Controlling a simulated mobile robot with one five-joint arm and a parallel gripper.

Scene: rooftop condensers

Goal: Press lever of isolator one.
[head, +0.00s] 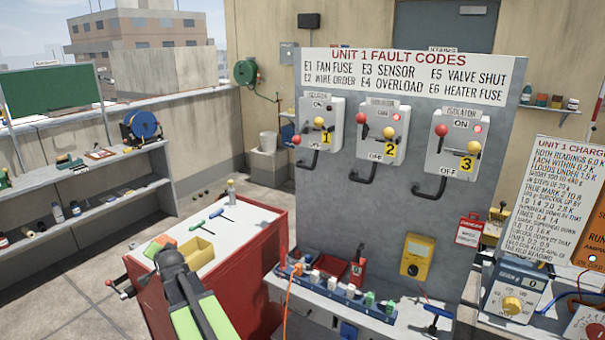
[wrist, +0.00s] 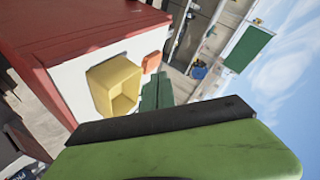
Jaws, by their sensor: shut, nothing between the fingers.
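Isolator one (head: 322,112) is the leftmost of three grey boxes on the upright panel, with a yellow 1 tag (head: 326,138). A red ball (head: 296,140) sits low at its left side and a yellow ball (head: 319,123) on its front. A dark handle shows below; which part is the lever is not clear. Its lamp looks unlit. My gripper (head: 172,262) is shut and empty over the red cabinet, low and left of isolator one, well apart from it. Its green and black parts (wrist: 175,140) fill the bottom of the wrist view, where isolator one does not show.
The red cabinet's white top (head: 232,232) holds a yellow bin (head: 196,256), also in the wrist view (wrist: 108,85), and tools. A shelf with a power strip (head: 340,292) juts out below the panel.

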